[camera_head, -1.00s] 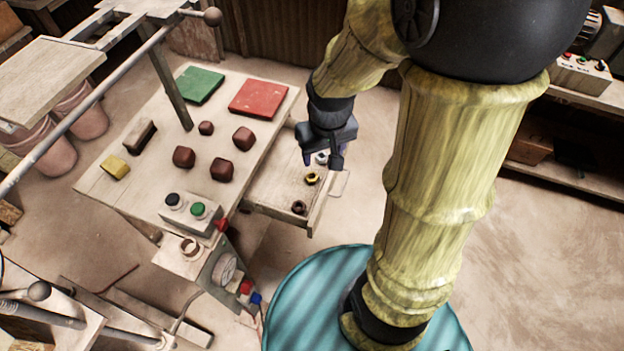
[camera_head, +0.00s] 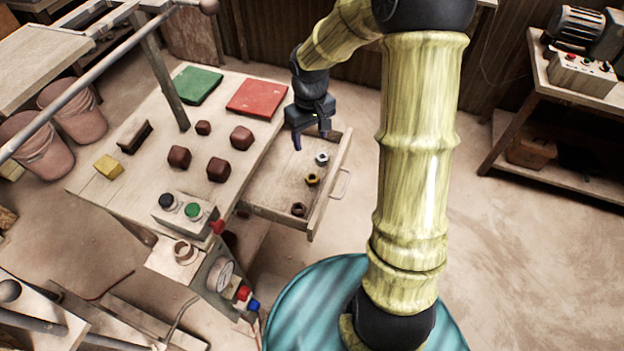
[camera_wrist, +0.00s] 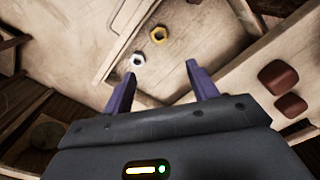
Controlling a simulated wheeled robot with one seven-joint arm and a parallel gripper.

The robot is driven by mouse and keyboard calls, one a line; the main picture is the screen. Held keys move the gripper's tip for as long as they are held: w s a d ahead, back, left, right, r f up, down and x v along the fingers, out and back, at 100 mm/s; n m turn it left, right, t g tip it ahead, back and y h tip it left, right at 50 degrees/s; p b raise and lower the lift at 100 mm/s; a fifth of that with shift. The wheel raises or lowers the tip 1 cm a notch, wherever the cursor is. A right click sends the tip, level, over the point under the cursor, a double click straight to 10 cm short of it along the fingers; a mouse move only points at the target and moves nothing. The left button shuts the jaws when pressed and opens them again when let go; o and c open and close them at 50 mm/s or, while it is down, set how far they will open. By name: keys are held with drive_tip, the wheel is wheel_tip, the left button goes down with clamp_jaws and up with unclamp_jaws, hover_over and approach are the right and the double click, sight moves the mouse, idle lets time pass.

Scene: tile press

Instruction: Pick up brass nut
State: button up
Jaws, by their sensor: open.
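The brass nut (camera_head: 312,179) lies in the open drawer (camera_head: 262,190), between a silver nut (camera_head: 322,158) and a dark brown nut (camera_head: 298,209). In the wrist view the brass nut (camera_wrist: 158,34) and the silver nut (camera_wrist: 138,59) lie beyond my fingertips, apart from them. My gripper (camera_head: 311,139) is over the back end of the drawer, beside the tabletop edge. In the wrist view my gripper (camera_wrist: 160,75) has its two purple fingers spread with nothing between them. The brown nut is not clearly seen in the wrist view.
The table (camera_head: 95,190) left of the drawer holds a green tile (camera_head: 196,85), a red tile (camera_head: 257,98), several dark red lumps and a button box (camera_head: 184,212). The drawer's front wall (camera_head: 331,187) and handle are at right. Open floor lies beyond.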

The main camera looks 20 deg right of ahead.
hover_over(310, 175)
wheel_tip(310, 175, down, 11)
drive_tip(key=shift+s+f, duration=0.1)
drive_tip(key=shift+s, duration=0.05)
drive_tip(key=shift+f, duration=2.55)
drive_tip(key=c, duration=1.1)
drive_tip(key=shift+r, duration=0.2)
wheel_tip(310, 175, up, 10)
drive_tip(key=shift+f, duration=0.15)
